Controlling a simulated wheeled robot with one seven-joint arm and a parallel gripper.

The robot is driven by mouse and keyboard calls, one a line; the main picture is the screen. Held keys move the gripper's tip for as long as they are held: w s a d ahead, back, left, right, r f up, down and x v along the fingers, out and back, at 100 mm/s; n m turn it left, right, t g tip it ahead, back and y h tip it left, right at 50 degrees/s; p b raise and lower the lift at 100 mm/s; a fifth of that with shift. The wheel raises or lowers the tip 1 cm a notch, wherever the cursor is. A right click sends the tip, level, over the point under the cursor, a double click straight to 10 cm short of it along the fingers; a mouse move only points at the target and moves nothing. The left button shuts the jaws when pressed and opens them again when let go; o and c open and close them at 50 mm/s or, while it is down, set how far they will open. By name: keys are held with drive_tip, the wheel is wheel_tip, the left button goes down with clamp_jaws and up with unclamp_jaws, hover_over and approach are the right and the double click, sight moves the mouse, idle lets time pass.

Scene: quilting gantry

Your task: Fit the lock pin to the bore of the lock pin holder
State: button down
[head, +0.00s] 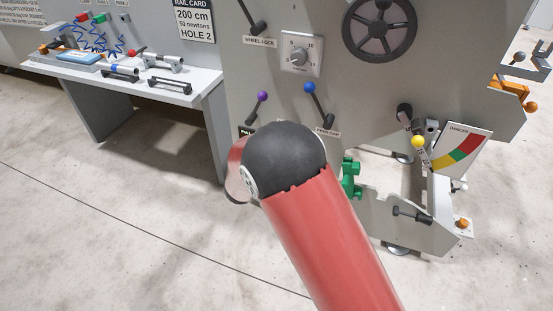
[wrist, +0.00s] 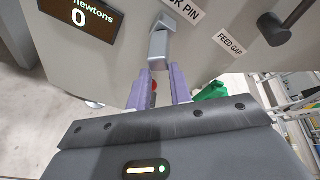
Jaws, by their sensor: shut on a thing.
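In the wrist view, my gripper (wrist: 163,80) has two pale purple fingers pointing at the grey machine panel. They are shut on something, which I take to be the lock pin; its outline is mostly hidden. A small red bit (wrist: 153,88) shows between the fingers, and I cannot tell if it is part of the pin. A grey block (wrist: 160,46), probably the lock pin holder, is just beyond the fingertips, below a label ending "CK PIN" (wrist: 183,9). Its bore is not visible, and I cannot tell whether pin and block touch. My arm hides the gripper in the head view.
A newtons display (wrist: 80,18) reading 0 is at upper left. A dark lever (wrist: 275,28) and the FEED GAP label (wrist: 230,46) are at right, with a green part (wrist: 210,92) below. A white workbench (head: 190,92) with tools stands left; the floor between is clear.

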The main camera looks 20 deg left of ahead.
drive_tip(key=shift+w, duration=0.25)
drive_tip(key=c, duration=1.2)
unclamp_jaws()
drive_tip(key=v, duration=0.8)
drive_tip(key=shift+w, duration=0.1)
